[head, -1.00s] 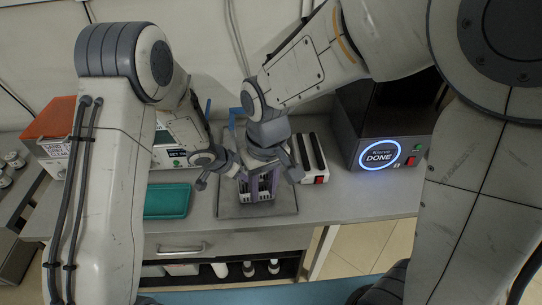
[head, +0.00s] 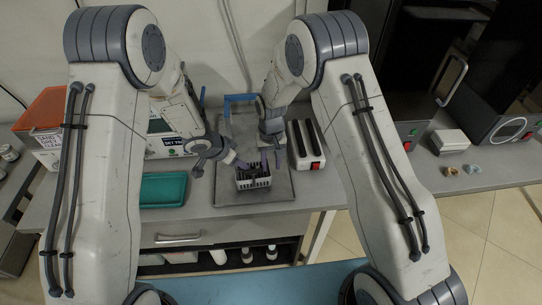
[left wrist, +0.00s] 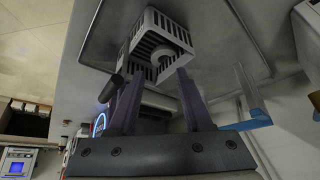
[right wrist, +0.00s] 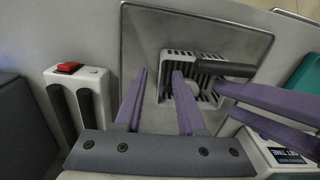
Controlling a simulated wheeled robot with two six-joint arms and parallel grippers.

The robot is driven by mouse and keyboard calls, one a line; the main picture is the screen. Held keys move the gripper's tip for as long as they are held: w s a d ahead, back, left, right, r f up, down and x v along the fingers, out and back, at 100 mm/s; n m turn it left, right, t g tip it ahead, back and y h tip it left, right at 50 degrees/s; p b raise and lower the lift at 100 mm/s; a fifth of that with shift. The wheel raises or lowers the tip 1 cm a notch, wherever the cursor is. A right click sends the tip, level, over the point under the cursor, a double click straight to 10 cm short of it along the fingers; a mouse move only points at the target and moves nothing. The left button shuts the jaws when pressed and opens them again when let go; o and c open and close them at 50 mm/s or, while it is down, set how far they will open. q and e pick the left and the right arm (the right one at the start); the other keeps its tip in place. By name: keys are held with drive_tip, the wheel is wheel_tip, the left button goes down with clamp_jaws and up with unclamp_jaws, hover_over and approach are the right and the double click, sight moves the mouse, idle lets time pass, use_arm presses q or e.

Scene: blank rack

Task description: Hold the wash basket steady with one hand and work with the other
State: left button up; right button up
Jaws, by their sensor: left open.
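The wash basket (head: 253,178) is a small pale slotted basket standing on a grey tray (head: 224,195). In the left wrist view the basket (left wrist: 143,32) holds a pale ring-shaped piece (left wrist: 167,60), and a dark bar (left wrist: 110,88) sticks out from its side. My left gripper (head: 243,166) is open at the basket's left; its purple fingers (left wrist: 156,72) point at the basket. My right gripper (head: 270,158) is at the basket's right side. In the right wrist view its fingers (right wrist: 160,74) stand apart at the basket's near wall; contact is unclear.
A white device with a red switch (head: 305,145) stands close right of the tray. A teal tray (head: 163,189) lies left, before a white timer box (head: 160,143). A blue bracket (head: 238,98) stands behind. An orange-topped box (head: 42,110) is far left.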

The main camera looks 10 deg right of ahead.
wheel_tip(320, 180, down, 7)
drive_tip(key=shift+r, duration=0.15)
clamp_jaws()
idle(1.5)
